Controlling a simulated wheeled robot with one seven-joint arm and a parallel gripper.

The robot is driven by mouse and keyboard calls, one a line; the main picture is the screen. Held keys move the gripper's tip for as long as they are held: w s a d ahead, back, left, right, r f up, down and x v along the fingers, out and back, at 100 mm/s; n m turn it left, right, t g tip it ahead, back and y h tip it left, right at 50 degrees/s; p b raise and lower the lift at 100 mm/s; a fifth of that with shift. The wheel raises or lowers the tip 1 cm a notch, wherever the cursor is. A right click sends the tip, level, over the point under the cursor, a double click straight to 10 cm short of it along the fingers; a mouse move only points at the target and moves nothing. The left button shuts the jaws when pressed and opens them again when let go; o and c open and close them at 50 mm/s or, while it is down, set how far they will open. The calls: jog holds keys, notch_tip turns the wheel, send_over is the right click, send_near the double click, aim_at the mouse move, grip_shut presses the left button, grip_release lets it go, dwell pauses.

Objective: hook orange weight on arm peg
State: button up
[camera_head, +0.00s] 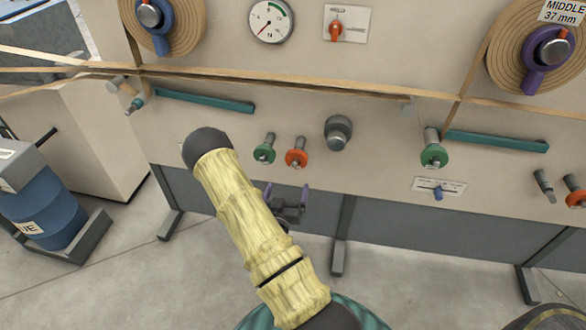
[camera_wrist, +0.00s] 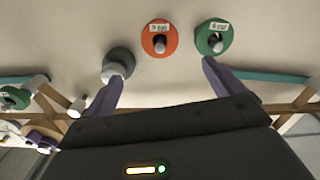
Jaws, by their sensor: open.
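An orange weight (camera_head: 297,158), a disc, hangs on a short grey peg on the panel, just right of a green weight (camera_head: 264,154). In the wrist view the orange weight (camera_wrist: 159,38) faces me with a small label. My gripper (camera_head: 286,190) is open and empty, its purple fingers below the orange weight in the head view. In the wrist view my gripper (camera_wrist: 160,70) has its fingers apart, with the orange weight beyond the gap. A teal arm (camera_head: 205,101) is on the panel at upper left; a peg (camera_head: 135,104) shows near its left end.
A grey knob (camera_head: 338,133) stands out right of the orange weight. Another teal arm (camera_head: 495,141) and green weight (camera_head: 434,155) are farther right. A second orange weight (camera_head: 576,199) is at the right edge. Tan strips (camera_head: 300,83) cross above. A blue drum (camera_head: 47,210) stands at left.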

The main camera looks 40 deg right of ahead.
aim_at(296, 156)
jog(key=x, duration=1.6)
jog(key=shift+b, duration=0.3)
jog(key=c, duration=1.8)
jog(key=shift+a, duration=0.15)
